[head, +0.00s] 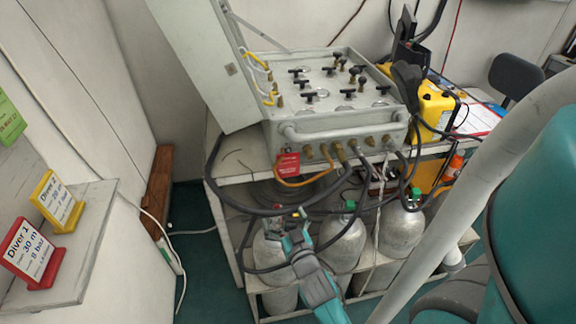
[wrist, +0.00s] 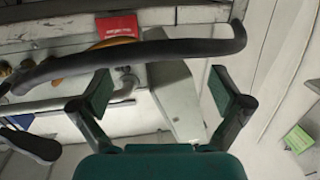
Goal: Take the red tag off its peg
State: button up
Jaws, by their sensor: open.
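The red tag (head: 288,164) hangs at the left end of the front of the grey air panel (head: 325,135), beside the brass fittings. Its peg is too small to make out. My gripper (head: 288,214) is open and empty, below the tag and in front of the gas cylinders. In the wrist view the open jaws of my gripper (wrist: 162,90) show, with the tag beyond them and apart from them.
A black hose (wrist: 130,60) crosses the wrist view between my jaws and the tag. An orange hose (head: 308,183) loops beside the tag. Several grey cylinders (head: 343,240) stand under the panel. Diver signs (head: 32,250) stand on a shelf at left.

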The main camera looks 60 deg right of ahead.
aim_at(288, 165)
jog(key=shift+w+d+r+m+g+h, duration=0.45)
jog(key=shift+w+d, duration=0.9)
jog(key=shift+d, duration=1.6)
jog(key=shift+w+d+r+m+g+h, duration=0.2)
jog(key=shift+w+d+r+h, duration=0.3)
jog(key=shift+w+d, duration=1.65)
jog(key=shift+w+d+r+m+g+h, duration=0.3)
jog(key=shift+w+d+r, duration=0.25)
jog(key=shift+d, duration=3.15)
jog(key=c, duration=0.8)
